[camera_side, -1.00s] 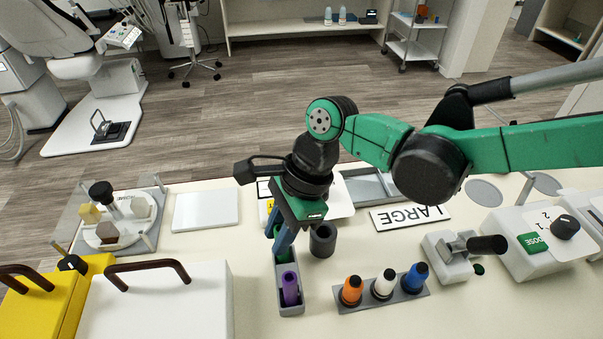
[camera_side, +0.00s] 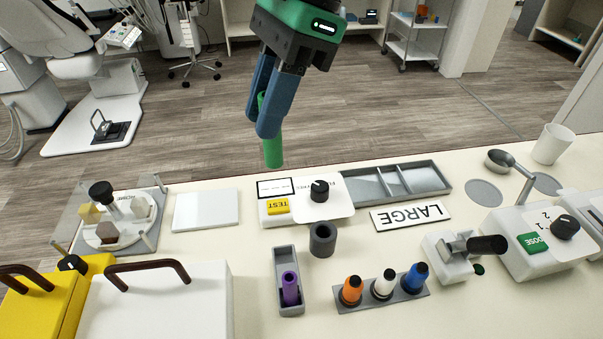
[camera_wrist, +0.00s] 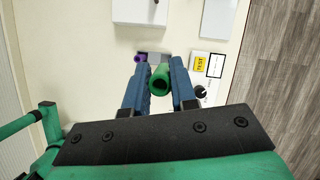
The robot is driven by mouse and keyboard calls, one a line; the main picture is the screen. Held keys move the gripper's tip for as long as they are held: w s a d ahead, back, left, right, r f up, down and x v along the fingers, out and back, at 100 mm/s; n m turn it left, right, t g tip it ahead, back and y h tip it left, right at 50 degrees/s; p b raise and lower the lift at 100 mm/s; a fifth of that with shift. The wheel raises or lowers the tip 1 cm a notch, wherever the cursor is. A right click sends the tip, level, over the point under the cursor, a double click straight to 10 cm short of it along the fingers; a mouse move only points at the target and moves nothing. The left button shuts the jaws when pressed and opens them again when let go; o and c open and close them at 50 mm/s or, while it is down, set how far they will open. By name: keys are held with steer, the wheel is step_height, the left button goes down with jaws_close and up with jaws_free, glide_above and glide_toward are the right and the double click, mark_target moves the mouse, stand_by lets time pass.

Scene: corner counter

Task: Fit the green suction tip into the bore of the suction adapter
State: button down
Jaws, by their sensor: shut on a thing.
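My gripper (camera_side: 265,98) is shut on the green suction tip (camera_side: 272,150) and holds it roughly upright, high above the counter. In the wrist view the green tip (camera_wrist: 160,78) sits between the two blue fingers, its open end showing. The dark grey suction adapter (camera_side: 322,240) stands upright on the counter with its round bore facing up. It is below and to the right of the tip in the side view, apart from it. I cannot make out the adapter in the wrist view.
A grey tray (camera_side: 284,265) holds a purple tip (camera_side: 290,288). A rack with orange, white and blue pieces (camera_side: 384,287) stands right of it. Behind the adapter is a unit with a yellow TEST button (camera_side: 278,206) and black knob (camera_side: 320,190). A LARGE sign (camera_side: 411,215) lies further right.

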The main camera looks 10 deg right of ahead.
step_height(320, 180, down, 8)
steer(key=w+d, duration=0.2)
glide_above(314, 235)
step_height(314, 235, down, 7)
steer(key=shift+w+d+f, duration=0.15)
steer(key=shift+d+f, duration=0.4)
steer(key=shift+d, duration=0.15)
steer(key=shift+f, duration=1.45)
steer(key=c, duration=0.7)
jaws_free()
steer(key=shift+r, duration=0.1)
